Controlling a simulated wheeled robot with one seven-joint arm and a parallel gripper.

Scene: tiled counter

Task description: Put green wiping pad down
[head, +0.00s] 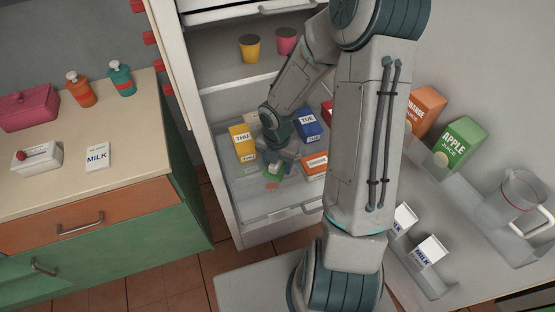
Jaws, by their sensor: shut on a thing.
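My gripper (279,165) reaches into the open fridge, low over a clear glass-like shelf (250,205). It is shut on a small green thing (271,172), which looks like the green wiping pad. The pad is partly hidden by the fingers. I cannot tell whether it touches the shelf. A small orange-red patch (272,186) shows on the shelf just in front of it.
A yellow THU box (241,139) is left of my gripper, a blue TUE box (308,124) behind right and an orange box (315,167) right. The open door holds juice cartons (459,145) and a pitcher (517,196). The counter (124,143) is at left.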

